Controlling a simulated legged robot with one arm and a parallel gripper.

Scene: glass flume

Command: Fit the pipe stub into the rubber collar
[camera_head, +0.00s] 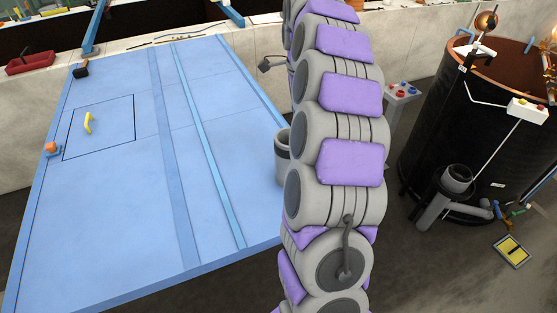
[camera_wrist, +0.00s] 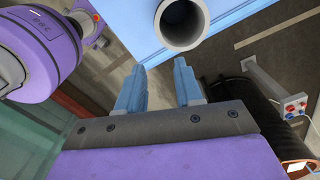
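A grey hollow cylinder (camera_head: 282,160) with a dark band, apparently the pipe stub, is at the right edge of the blue panel in the head view, partly hidden behind my arm. In the wrist view its open round end (camera_wrist: 201,22) shows beyond my fingertips, cut by the top edge. My gripper (camera_wrist: 159,70) is open, its two blue fingers apart with nothing between them and apart from the cylinder. My gripper is hidden in the head view.
The blue panel (camera_head: 120,200) fills the left, with a yellow handle (camera_head: 88,123) on it. The black tank (camera_head: 440,125) stands at right, near a small stand with red and blue knobs (camera_head: 402,91). A yellow-faced device (camera_head: 512,251) lies on the floor.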

